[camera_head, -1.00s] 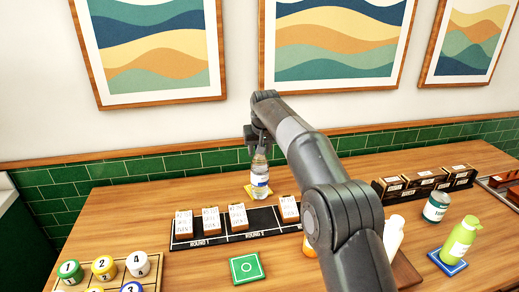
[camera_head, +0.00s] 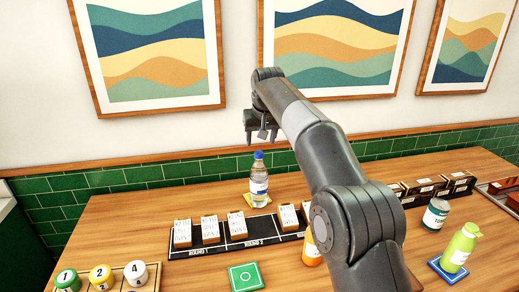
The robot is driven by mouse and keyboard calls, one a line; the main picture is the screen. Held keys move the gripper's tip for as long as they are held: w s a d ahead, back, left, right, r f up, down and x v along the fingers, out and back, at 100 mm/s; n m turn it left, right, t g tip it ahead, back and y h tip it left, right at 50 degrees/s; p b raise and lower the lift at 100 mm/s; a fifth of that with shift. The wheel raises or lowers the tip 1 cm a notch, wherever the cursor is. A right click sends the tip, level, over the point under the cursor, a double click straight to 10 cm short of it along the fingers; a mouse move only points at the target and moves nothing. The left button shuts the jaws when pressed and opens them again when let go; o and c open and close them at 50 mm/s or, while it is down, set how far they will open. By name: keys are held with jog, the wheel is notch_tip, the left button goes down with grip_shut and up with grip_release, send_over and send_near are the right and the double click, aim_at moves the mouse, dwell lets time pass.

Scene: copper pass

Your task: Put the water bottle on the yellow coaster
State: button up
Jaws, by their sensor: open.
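The water bottle (camera_head: 259,181) is clear with a blue cap and a white and blue label. It stands upright on the yellow coaster (camera_head: 246,202), which shows around the bottle's base on the wooden table. My gripper (camera_head: 261,138) is open and empty, above the bottle and apart from its cap, with its fingers pointing down.
A black rack (camera_head: 184,251) with several white-labelled cards stands in front of the bottle. A green coaster (camera_head: 246,277) lies nearer. Numbered jars (camera_head: 101,275) are front left. An orange bottle (camera_head: 312,249), a can (camera_head: 436,213) and a green bottle (camera_head: 461,246) on a blue coaster (camera_head: 435,264) are right.

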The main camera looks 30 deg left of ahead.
jog(key=shift+v, duration=1.15)
jog(key=shift+d, duration=0.1)
jog(key=d+r+m+t, duration=0.1)
jog(key=d+r, duration=0.2)
jog(key=d, duration=0.7)
jog(key=d+r+m, duration=0.1)
jog(key=d+r, duration=0.3)
jog(key=d, duration=0.5)
jog(key=s+d+m+h, duration=0.1)
jog(key=s+d, duration=0.2)
jog(key=d, duration=0.5)
jog(key=s+d+m, duration=0.1)
jog(key=s+d, duration=0.2)
jog(key=d, duration=0.5)
jog(key=s+d+f+m+t+h, duration=0.15)
jog(key=s+d+f, duration=0.25)
jog(key=s+d, duration=0.7)
jog(key=s+d+f+m, duration=0.3)
jog(key=s+d+f, duration=0.7)
jog(key=s, duration=0.2)
jog(key=shift+d+f+h, duration=0.25)
jog(key=shift+f+h, duration=0.05)
jog(key=shift+h, duration=0.05)
